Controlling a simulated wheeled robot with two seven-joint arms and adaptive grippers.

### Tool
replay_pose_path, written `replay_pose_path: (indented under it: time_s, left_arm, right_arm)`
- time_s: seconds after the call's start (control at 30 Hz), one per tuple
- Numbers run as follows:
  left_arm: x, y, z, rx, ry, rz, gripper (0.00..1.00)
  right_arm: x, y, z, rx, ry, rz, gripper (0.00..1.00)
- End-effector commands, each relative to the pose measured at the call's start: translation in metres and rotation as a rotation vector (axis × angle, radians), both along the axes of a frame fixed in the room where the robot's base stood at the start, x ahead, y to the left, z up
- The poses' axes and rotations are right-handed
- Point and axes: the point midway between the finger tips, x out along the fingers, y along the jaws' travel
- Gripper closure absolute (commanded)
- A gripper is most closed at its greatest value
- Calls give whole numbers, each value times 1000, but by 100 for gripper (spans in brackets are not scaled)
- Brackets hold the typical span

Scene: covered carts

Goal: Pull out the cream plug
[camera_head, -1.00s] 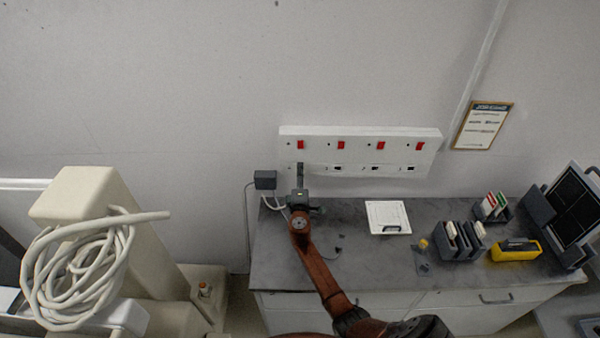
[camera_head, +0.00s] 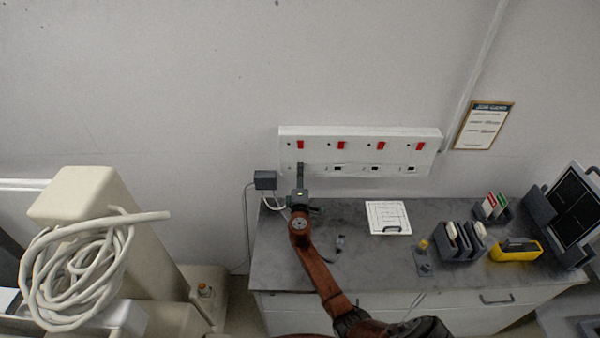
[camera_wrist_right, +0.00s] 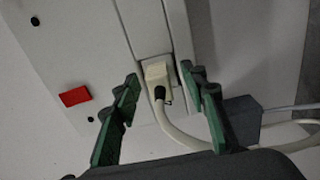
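The cream plug (camera_wrist_right: 158,74) sits in the leftmost socket of the white socket panel, seen in the right wrist view. A cream cable (camera_wrist_right: 180,136) leaves it and bends to the right. My right gripper (camera_wrist_right: 162,80) is open, with one green finger on each side of the plug. Gaps show between the plug and both fingers. In the head view my right gripper (camera_head: 300,172) reaches up to the panel's left end and hides the plug. My left gripper is not in view.
The white socket panel (camera_head: 360,145) has red switches and several other sockets, which look empty. A dark grey box (camera_head: 265,180) is on the wall left of my gripper. The grey counter (camera_head: 350,268) holds a white board (camera_head: 388,217), dark racks (camera_head: 458,243) and a yellow item (camera_head: 516,250).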

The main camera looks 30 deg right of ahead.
Motion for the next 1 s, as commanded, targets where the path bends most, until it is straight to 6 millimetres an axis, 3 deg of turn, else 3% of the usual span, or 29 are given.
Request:
replay_pose_path:
  time_s: [0.4, 1.0]
  left_arm:
    - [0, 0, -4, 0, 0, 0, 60]
    - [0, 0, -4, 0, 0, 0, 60]
  right_arm:
    - [0, 0, 0, 0, 0, 0, 60]
    - [0, 0, 0, 0, 0, 0, 100]
